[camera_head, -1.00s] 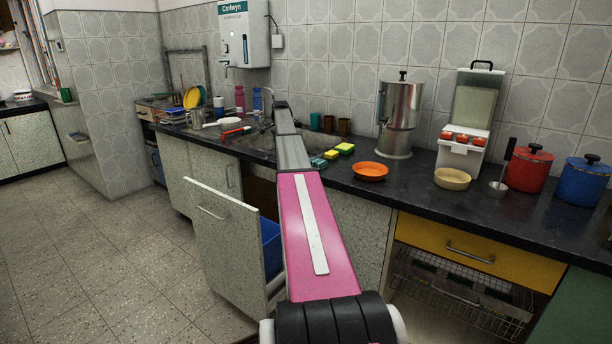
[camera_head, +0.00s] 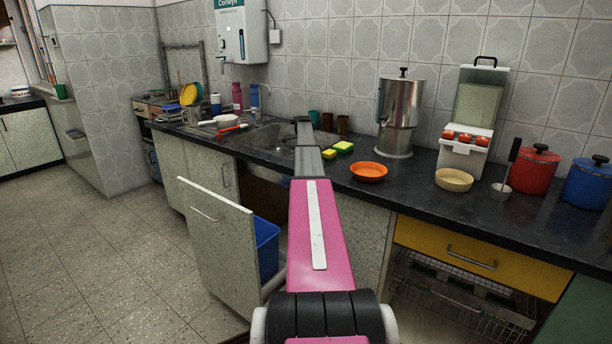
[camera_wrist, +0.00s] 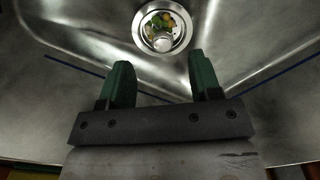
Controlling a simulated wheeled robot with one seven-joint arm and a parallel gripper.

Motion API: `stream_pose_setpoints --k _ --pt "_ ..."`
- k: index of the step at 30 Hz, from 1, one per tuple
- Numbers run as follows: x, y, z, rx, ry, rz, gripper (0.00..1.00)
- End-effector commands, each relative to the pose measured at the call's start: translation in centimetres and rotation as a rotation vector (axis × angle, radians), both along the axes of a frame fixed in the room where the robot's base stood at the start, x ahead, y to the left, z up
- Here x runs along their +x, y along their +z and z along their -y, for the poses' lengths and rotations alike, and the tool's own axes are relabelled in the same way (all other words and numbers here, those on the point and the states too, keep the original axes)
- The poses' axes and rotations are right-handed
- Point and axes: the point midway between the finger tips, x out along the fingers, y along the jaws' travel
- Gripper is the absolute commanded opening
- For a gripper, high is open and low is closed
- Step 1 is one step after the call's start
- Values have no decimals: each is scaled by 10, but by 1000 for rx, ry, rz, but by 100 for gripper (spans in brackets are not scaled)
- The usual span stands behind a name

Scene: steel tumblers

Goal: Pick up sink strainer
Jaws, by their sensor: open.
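The sink strainer (camera_wrist: 163,42) shows at the top of the wrist view, seated at the drain of the steel sink. It is a round metal piece with a knob, and green and yellow scraps lie in it. My gripper (camera_wrist: 153,75) is open and empty, its two dark green fingers pointing towards the strainer, apart from it. In the head view the sink (camera_head: 262,138) is partly behind my arm, and I cannot make out the strainer or my fingertips there.
Yellow-green sponges (camera_head: 342,147) and an orange bowl (camera_head: 368,172) stand right of my arm on the dark counter. A red-handled item (camera_head: 231,131) and dishes lie left of the sink. A cabinet front with a blue bin (camera_head: 266,248) stands open below.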

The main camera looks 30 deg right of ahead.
Motion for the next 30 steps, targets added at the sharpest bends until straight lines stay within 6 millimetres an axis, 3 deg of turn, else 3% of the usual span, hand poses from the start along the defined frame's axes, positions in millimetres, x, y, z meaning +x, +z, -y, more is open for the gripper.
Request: stream_pose_setpoints --k 5,14,22,27,30 --pt "-1 -11 3 0 0 -1 58" --pt "-3 -50 11 0 2 -1 58" --pt "-3 -53 11 0 2 0 58" --pt "-3 -53 11 0 1 0 5" --pt "-3 -53 11 0 1 0 4"
